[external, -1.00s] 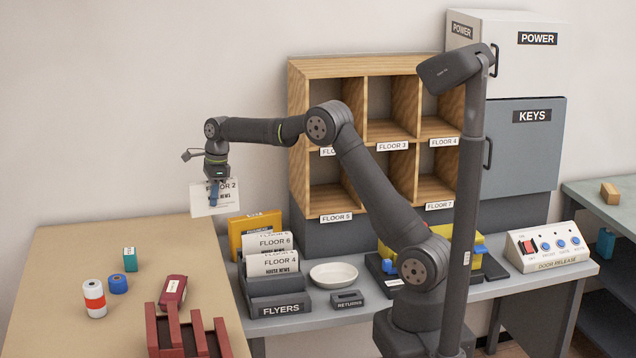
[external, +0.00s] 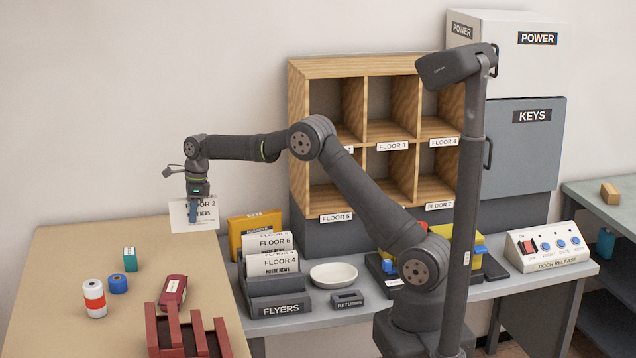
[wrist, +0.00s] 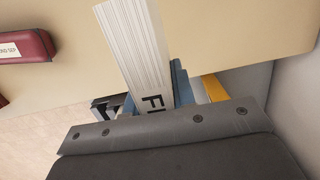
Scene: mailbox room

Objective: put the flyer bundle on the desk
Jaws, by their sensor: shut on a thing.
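The flyer bundle (external: 181,216) is a white stack marked "FLOOR 2" and hangs upright from my gripper (external: 194,212). My gripper is shut on it, its blue finger lying across the bundle's front face. The bundle is in the air by the back right part of the tan desk (external: 75,252). In the wrist view the bundle (wrist: 135,45) shows edge-on as a ribbed white strip between the blue fingers (wrist: 152,90), with the desk (wrist: 225,30) beyond it. Part of its lettering is hidden by the gripper.
The flyers holder (external: 280,307) stands to the right. The desk's back part looks clear.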

